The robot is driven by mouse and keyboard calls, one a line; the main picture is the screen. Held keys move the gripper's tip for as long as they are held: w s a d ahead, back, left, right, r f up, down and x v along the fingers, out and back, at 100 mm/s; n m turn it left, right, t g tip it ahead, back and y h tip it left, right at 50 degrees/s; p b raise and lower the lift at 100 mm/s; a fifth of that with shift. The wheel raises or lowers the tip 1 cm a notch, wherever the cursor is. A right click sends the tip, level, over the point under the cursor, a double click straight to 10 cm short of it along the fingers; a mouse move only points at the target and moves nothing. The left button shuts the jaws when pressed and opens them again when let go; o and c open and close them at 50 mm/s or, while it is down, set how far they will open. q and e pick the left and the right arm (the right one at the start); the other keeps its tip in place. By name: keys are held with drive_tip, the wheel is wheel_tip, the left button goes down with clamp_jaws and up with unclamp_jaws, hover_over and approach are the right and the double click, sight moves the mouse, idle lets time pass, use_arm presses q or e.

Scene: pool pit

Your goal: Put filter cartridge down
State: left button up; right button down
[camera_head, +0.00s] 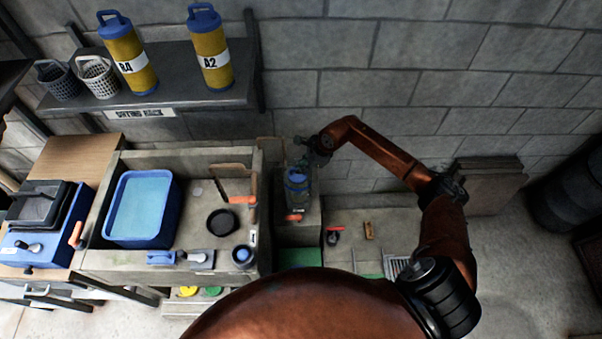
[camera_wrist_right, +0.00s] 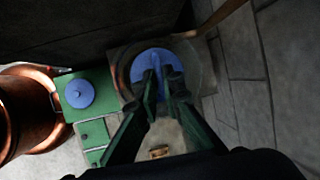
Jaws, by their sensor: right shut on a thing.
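My right gripper (camera_head: 306,158) reaches down over a grey housing (camera_head: 297,232) by the back wall. In the right wrist view its green fingers (camera_wrist_right: 164,82) are shut on the blue top of a filter cartridge (camera_wrist_right: 150,62). The blue top sits inside a round grey rim, and the cartridge's lower body is hidden. In the head view this blue top (camera_head: 297,178) shows just under the gripper. Two other yellow cartridges with blue caps, one left (camera_head: 128,55) and one marked A2 (camera_head: 211,50), stand upright on the rack. My left gripper is not in view.
The dark shelf (camera_head: 185,90) is labelled as a drying rack and also holds two small baskets (camera_head: 97,75). A blue water tub (camera_head: 141,207) stands on the bench to the left. Small items lie on the ledge (camera_head: 375,215) right of the housing.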

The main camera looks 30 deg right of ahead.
drive_tip(key=shift+f, duration=1.9)
drive_tip(key=shift+f+b, duration=0.2)
drive_tip(key=shift+b, duration=0.15)
drive_tip(key=c, duration=2.5)
unclamp_jaws()
drive_tip(key=shift+f, duration=0.1)
drive_tip(key=o, duration=0.4)
drive_tip(key=shift+d+r+p, duration=0.1)
drive_tip(key=shift+r+p, duration=0.2)
drive_tip(key=shift+r, duration=0.3)
drive_tip(key=v, duration=1.1)
drive_tip(key=shift+s+r+p, duration=0.15)
drive_tip(key=shift+s+p, duration=0.1)
drive_tip(key=shift+p, duration=0.15)
